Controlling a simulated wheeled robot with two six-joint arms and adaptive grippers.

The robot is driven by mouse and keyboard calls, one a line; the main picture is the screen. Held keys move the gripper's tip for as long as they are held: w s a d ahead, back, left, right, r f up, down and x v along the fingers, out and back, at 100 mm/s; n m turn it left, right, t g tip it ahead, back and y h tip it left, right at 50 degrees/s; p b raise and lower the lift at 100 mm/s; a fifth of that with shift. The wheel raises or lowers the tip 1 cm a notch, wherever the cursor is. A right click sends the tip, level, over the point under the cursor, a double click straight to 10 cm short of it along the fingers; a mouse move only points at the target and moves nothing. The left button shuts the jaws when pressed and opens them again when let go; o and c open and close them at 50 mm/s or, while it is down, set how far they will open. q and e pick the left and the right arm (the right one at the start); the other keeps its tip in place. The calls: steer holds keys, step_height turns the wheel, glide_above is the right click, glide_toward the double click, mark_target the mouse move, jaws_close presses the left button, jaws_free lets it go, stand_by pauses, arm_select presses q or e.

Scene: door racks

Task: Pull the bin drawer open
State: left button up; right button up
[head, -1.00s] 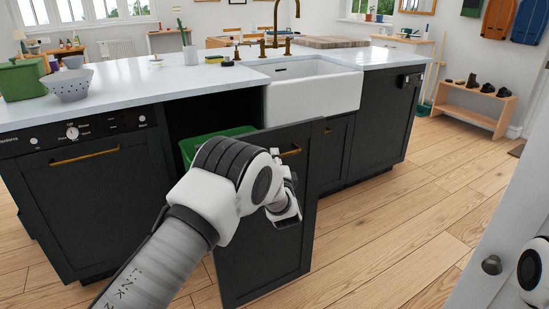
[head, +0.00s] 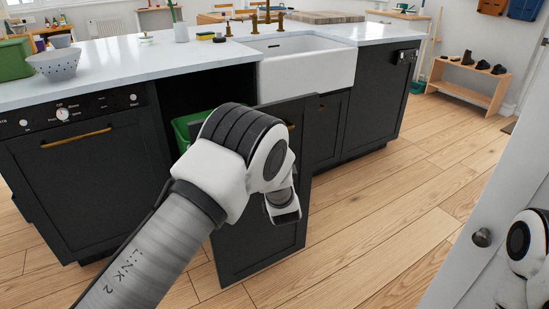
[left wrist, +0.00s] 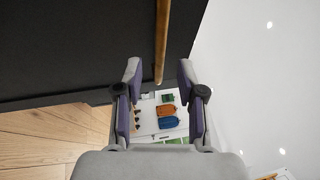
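The bin drawer (head: 255,250) is a dark front panel standing out from the island, with part of a green bin (head: 186,124) behind it. Its brass handle (head: 291,127) is mostly hidden by my left arm in the head view. In the left wrist view the handle (left wrist: 162,40) runs down between the fingers of my left gripper (left wrist: 159,72), with a gap on both sides. The fingers are apart and hold nothing. My left gripper (head: 284,205) is partly hidden behind its wrist in front of the drawer.
A dishwasher (head: 95,190) is left of the drawer, and a white sink (head: 308,72) is above and right. Wooden floor (head: 385,215) lies clear on the right.

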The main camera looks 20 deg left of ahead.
arm_select(q)
steer(key=v, duration=0.6)
